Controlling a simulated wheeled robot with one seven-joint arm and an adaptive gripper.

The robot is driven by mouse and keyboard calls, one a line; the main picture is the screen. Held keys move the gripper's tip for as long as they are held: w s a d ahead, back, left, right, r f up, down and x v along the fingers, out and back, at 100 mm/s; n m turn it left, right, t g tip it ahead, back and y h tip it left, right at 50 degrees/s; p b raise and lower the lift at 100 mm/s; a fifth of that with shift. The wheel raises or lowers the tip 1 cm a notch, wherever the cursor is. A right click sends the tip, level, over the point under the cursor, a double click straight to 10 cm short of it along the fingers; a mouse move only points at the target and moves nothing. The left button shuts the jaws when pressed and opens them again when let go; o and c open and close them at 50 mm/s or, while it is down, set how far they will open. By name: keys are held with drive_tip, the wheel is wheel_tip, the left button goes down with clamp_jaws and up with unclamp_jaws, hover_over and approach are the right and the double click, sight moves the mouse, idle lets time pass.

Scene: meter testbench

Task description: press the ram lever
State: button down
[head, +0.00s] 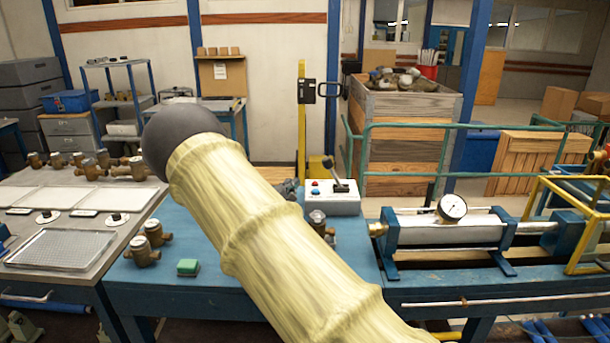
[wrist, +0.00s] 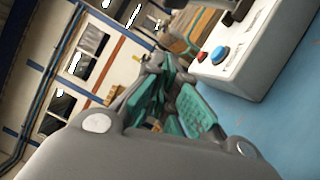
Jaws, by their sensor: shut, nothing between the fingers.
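The ram lever (head: 330,166) stands on a white control box (head: 345,203) on the blue bench, with a dark knob on its tilted stalk. A red button and a blue button sit on the box to the left of the lever. In the wrist view the box (wrist: 262,62) is at the upper right, and only part of the lever (wrist: 236,14) shows at the top edge. My gripper (wrist: 162,70), with teal finger pads, is shut and empty. It is left of the box in the wrist view, apart from the lever. In the head view my arm mostly hides it.
A brass meter (head: 318,222) stands just in front of the box. A cylinder with a pressure gauge (head: 452,207) lies to the right. A green block (head: 188,267) and brass meters (head: 142,251) are at the left of the blue bench. A wooden crate (head: 400,150) stands behind.

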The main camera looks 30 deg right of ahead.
sight(333, 174)
drive_tip(key=shift+w+d+r+p, duration=0.35)
drive_tip(key=shift+w+d+p, duration=0.35)
drive_tip(key=shift+d, duration=1.15)
drive_tip(key=shift+w+d+r+p, duration=0.45)
drive_tip(key=shift+d+p, duration=0.5)
drive_tip(key=shift+d, duration=0.9)
drive_tip(key=shift+w+d+r+p, duration=0.25)
drive_tip(key=shift+w+d+p, duration=0.5)
drive_tip(key=shift+d, duration=1.1)
drive_tip(key=shift+s+r, duration=0.1)
